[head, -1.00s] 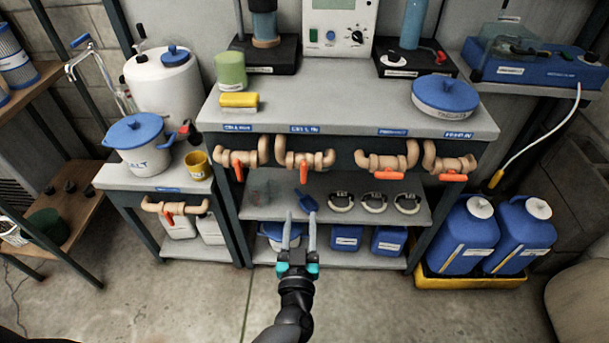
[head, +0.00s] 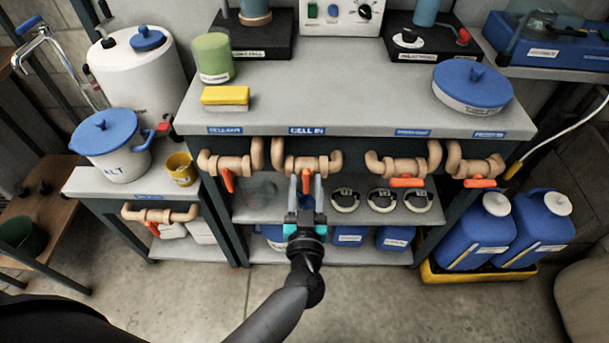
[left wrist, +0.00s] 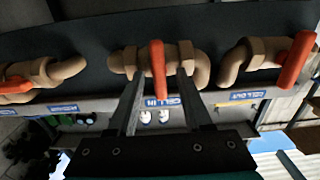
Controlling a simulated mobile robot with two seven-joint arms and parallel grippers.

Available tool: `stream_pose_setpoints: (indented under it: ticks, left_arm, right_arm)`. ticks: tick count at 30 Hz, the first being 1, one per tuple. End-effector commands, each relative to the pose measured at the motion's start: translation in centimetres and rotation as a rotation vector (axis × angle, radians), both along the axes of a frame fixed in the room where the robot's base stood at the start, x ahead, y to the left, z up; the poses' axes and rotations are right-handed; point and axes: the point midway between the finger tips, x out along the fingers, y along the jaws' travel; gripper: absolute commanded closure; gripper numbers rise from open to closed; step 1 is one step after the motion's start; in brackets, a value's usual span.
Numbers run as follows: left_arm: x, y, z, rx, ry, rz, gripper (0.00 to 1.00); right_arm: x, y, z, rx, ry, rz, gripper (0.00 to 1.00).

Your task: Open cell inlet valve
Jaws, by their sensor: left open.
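The cell inlet valve (head: 322,164) is a tan pipe fitting under the shelf front, below the blue "CELL IN" label (head: 307,130). Its orange handle (head: 306,180) hangs down, across the pipe. My left gripper (head: 305,187) is open, with one finger on each side of the handle. In the left wrist view the two fingers (left wrist: 159,82) reach toward the valve (left wrist: 187,57), and the orange handle (left wrist: 157,66) stands between them. I cannot tell whether a finger touches it. My right gripper is out of view.
A neighbouring valve (head: 232,164) on the left has its orange handle down. Two valves on the right (head: 400,166) have handles along their pipes. The lower shelf holds black-and-white rings (head: 381,200). The worktop (head: 340,90) above overhangs the valves.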

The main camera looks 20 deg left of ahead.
Motion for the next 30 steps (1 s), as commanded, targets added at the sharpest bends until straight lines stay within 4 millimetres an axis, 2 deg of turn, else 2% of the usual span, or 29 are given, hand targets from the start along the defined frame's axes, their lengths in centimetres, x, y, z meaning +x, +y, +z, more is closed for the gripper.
stream_pose_setpoints:
  ticks: [9,23,30]
  left_arm:
    - [0.0,-0.1,0.0,0.0,0.0,0.0,0.5]
    - [0.0,0.0,0.0,0.0,0.0,0.001,1.0]
    - [0.0,0.0,0.0,0.001,0.0,0.001,1.0]
  right_arm:
    - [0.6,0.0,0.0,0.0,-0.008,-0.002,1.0]
    - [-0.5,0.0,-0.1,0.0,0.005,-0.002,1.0]
    - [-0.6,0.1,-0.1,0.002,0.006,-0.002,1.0]
